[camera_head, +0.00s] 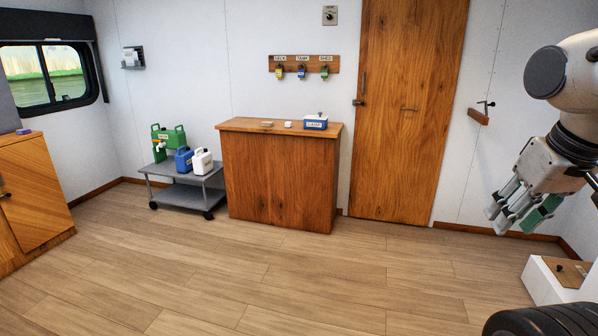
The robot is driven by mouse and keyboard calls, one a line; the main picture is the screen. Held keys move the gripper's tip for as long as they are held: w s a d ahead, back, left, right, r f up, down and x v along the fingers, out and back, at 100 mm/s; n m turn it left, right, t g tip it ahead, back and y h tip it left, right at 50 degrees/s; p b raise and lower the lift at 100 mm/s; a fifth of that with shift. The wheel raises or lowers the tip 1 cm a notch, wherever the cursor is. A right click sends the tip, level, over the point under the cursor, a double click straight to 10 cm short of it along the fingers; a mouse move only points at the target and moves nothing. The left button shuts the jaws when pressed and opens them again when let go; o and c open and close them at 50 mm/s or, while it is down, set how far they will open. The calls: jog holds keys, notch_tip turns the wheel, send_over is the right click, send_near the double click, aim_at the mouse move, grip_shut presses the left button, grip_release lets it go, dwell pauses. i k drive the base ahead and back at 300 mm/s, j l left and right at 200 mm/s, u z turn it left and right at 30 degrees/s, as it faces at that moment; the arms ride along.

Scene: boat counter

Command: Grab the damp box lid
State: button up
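A small blue box (315,126) with a white label stands at the right end of the wooden cabinet top; the lettering is too small to read surely. A white lid (316,117) with a small dark knob sits on top of it. My gripper (518,218) hangs at the far right of the view, pointing down and left, well apart from the box and lid. A green piece (545,210) shows at its fingers; I cannot tell if it is a finger pad or a held thing. The gap between the fingers is not clear.
The wooden cabinet (278,176) also bears two small pale items left of the box. A grey cart (180,195) with green, blue and white canisters stands to its left. A wooden door (409,110) is to its right. The wooden floor (300,275) in front is clear.

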aim_at(319, 117)
jog(key=i, duration=4.75)
